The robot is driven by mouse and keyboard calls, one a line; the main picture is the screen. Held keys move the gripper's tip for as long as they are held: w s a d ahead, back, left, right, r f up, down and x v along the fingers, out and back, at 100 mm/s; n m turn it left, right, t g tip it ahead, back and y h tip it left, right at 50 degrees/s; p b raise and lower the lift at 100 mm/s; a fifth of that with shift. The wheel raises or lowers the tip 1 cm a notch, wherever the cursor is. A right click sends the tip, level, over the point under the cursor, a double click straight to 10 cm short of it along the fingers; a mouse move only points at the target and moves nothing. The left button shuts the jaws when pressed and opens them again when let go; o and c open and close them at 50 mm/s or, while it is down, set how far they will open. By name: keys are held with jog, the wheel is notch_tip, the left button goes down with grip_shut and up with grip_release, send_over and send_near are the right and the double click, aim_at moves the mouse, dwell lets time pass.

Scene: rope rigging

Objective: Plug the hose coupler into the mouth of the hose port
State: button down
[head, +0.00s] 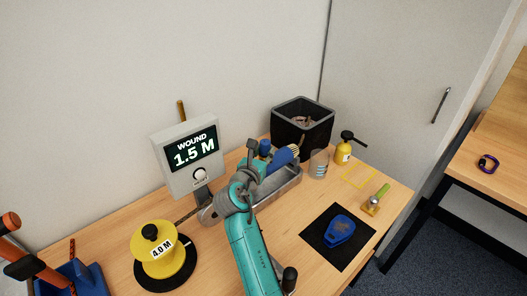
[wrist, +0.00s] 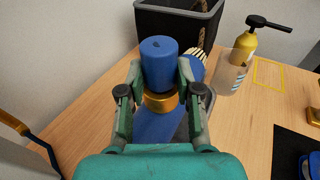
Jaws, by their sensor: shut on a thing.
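My gripper (wrist: 160,78) is shut around a blue cylinder with a brass collar, which I take as the hose coupler (wrist: 158,62). Its blue end points up and away, past the fingertips. More blue shows below the collar between the fingers; I cannot tell whether it belongs to the coupler or a thing behind. In the head view my gripper (head: 249,172) is over the grey metal tray (head: 287,190), and the coupler's blue end (head: 265,147) shows beside it. I cannot clearly make out the mouth of the hose port in either view.
A blue brush (head: 284,157) lies in the tray. Behind stands a black bin (head: 302,128); to the right are a clear cup (head: 318,163) and yellow pump bottle (head: 343,152). A display post (head: 190,165) and yellow spool (head: 158,262) stand left. A black mat (head: 324,254) lies right.

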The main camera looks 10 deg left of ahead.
jog(key=shift+f, duration=0.1)
jog(key=c, duration=0.7)
grip_release()
notch_tip(320, 180, up, 10)
